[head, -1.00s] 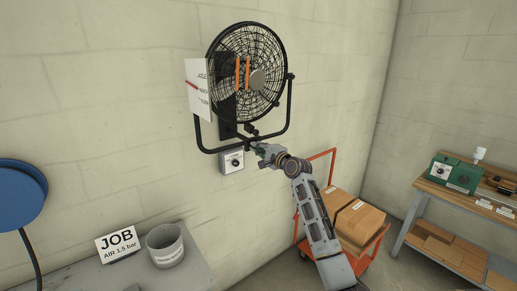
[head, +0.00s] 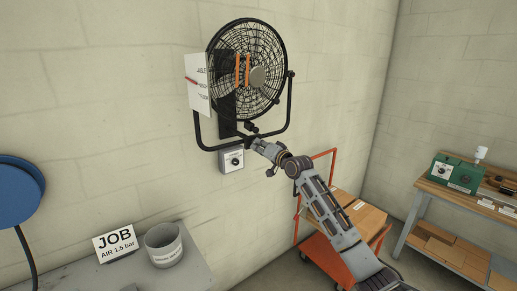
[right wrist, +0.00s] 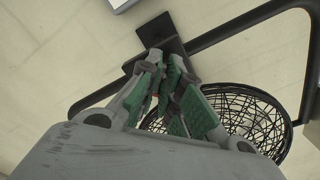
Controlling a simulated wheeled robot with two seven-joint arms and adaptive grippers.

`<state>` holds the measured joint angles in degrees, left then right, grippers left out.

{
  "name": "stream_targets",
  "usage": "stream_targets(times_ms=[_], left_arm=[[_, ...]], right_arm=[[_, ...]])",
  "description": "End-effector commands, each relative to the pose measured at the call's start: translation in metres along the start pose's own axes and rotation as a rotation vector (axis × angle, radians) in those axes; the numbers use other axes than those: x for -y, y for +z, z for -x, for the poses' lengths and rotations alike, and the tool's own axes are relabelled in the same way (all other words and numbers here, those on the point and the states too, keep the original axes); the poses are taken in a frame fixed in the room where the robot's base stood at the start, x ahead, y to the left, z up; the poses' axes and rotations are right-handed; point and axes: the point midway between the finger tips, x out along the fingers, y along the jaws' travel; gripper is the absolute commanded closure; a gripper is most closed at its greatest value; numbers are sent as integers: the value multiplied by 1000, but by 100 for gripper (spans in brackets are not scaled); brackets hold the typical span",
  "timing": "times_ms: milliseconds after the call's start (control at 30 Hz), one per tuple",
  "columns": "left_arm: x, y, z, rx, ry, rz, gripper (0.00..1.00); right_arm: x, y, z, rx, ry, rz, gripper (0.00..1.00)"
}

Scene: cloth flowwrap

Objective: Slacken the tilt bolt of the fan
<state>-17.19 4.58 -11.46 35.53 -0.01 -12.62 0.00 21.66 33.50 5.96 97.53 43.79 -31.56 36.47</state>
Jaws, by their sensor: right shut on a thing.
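The black fan (head: 243,72) hangs on a U-shaped yoke (head: 285,110) on the wall. My right gripper (head: 251,139) is at the bottom of the yoke, by the dark bracket under the fan. In the right wrist view its green-padded fingers (right wrist: 171,88) are close together at the dark bracket (right wrist: 160,38). They are shut on what seems to be the tilt bolt, which the fingers mostly hide. The fan cage (right wrist: 245,118) shows behind the fingers. My left gripper is not in view.
A white sign (head: 198,85) hangs beside the fan. A grey dial box (head: 231,160) is on the wall just below the gripper. A bucket (head: 163,245) and JOB card (head: 115,243) stand on a grey surface. An orange cart (head: 325,255) and a workbench (head: 450,200) are at right.

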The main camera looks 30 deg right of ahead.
Motion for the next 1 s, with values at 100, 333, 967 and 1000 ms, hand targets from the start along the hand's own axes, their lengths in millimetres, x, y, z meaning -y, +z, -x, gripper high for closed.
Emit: stream_targets(times_ms=[100,333,967,1000], left_arm=[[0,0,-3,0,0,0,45],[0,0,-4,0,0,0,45],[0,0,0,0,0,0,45],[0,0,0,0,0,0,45]], right_arm=[[-4,3,0,6,5,113,100],[-5,3,0,7,4,331,100],[-7,2,0,9,3,706,100],[-7,2,0,9,3,711,100]])
